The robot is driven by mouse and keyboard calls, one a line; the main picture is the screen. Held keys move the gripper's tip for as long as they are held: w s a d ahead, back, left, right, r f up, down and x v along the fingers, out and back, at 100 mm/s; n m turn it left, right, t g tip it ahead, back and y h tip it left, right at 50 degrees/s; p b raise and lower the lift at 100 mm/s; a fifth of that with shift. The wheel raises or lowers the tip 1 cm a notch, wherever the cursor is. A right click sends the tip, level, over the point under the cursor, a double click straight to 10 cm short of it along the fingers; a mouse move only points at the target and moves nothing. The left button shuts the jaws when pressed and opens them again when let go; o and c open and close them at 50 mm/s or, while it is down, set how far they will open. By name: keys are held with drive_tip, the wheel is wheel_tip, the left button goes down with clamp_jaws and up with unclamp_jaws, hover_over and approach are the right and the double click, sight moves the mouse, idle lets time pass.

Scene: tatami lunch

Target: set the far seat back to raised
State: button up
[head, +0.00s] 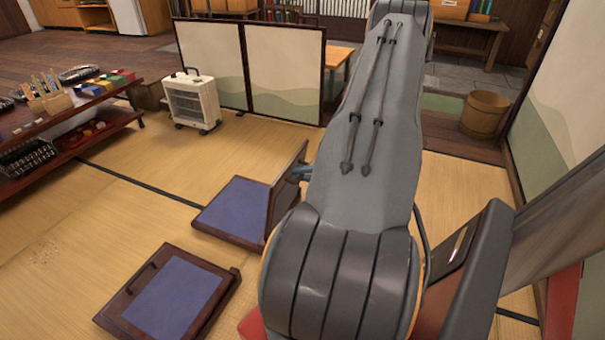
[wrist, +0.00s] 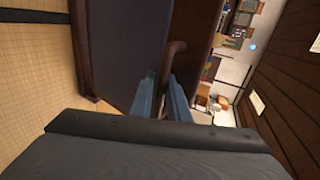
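The far seat (head: 233,209) is a low wooden floor chair with a blue cushion. Its back (head: 288,183) stands up from the seat at the right edge, roughly upright. My gripper's blue fingers (head: 301,172) show at this back, partly hidden by my arm. In the wrist view, the fingers (wrist: 161,97) lie close on both sides of the brown curved handle (wrist: 177,47) on the back's edge and appear shut on it. The dark panel of the back (wrist: 124,45) fills the area left of the handle.
A near seat (head: 172,297) with a blue panel lies flat at the front. A white heater (head: 192,101) stands before a folding screen (head: 285,75). A low shelf with goods (head: 60,150) is at the left. A wooden bucket (head: 486,114) is at the right. Tatami left of the seats is clear.

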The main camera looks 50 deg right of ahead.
drive_tip(key=o, duration=0.3)
drive_tip(key=shift+s+a+f, duration=0.15)
drive_tip(key=shift+a+f, duration=0.35)
drive_tip(key=shift+f, duration=0.3)
drive_tip(key=shift+o, duration=0.3)
drive_tip(key=shift+r, duration=0.1)
drive_tip(key=p+v, duration=0.2)
drive_tip(key=v, duration=0.6)
drive_tip(key=shift+d+r+p, duration=0.2)
drive_tip(key=shift+d+p, duration=0.1)
drive_tip(key=shift+d, duration=0.05)
